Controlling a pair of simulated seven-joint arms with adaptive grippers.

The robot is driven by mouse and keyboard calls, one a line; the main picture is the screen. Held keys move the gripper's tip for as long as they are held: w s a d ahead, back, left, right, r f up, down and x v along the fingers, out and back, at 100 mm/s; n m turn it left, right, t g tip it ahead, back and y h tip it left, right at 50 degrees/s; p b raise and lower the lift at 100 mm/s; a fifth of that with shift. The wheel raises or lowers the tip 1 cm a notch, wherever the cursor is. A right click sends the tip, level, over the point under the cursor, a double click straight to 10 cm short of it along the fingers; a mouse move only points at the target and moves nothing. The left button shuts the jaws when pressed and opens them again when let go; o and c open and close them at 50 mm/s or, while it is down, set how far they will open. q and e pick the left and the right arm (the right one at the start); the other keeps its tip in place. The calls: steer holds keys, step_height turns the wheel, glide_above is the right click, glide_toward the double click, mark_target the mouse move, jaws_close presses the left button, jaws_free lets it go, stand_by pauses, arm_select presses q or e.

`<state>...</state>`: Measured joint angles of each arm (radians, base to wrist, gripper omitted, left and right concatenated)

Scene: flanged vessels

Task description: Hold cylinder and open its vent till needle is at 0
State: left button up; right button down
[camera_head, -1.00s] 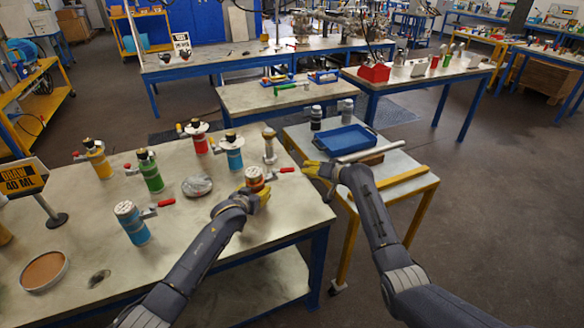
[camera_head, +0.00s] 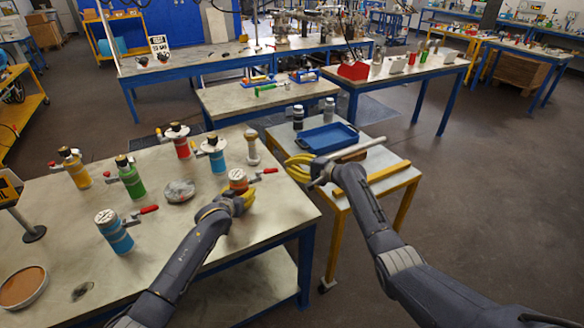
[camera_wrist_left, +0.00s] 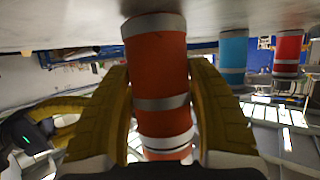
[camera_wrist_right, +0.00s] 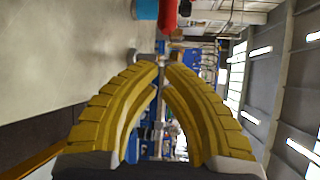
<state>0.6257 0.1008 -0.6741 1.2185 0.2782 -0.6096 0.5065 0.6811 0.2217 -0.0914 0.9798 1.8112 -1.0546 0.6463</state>
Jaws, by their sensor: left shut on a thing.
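An orange cylinder (camera_head: 238,178) with a pale top stands upright near the right edge of the workbench. A red lever (camera_head: 267,171) sticks out to its right. My left gripper (camera_head: 242,197) is around the cylinder's near side, and the left wrist view shows its yellow fingers (camera_wrist_left: 165,105) shut on the orange body (camera_wrist_left: 158,75). No gauge needle can be read. My right gripper (camera_head: 296,168) is right of the lever, apart from it, beyond the bench edge. In the right wrist view its fingers (camera_wrist_right: 161,67) arch inward, tips close together, with nothing seen between them.
Green (camera_head: 129,178), red (camera_head: 178,142), yellow (camera_head: 74,168) and blue (camera_head: 115,232) cylinders stand on the bench (camera_head: 185,238). A grey disc (camera_head: 179,191) lies between. The side table bears a blue tray (camera_head: 327,138), a metal bar (camera_head: 352,149) and a yellow bar (camera_head: 372,177).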

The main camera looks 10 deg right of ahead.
mark_target(267, 172)
steer(key=shift+w+a+f, duration=0.1)
steer(key=shift+w+a, duration=0.1)
steer(key=shift+a, duration=0.7)
steer(key=shift+w+a+f, duration=0.1)
steer(key=shift+w+a, duration=0.05)
steer(key=shift+a, duration=0.8)
steer(key=shift+w+a, duration=0.2)
steer(key=shift+a, duration=0.7)
steer(key=shift+s+f+m+t+h, duration=0.15)
steer(key=shift+s+m+t+h, duration=0.1)
steer(key=shift+m+t+h, duration=0.15)
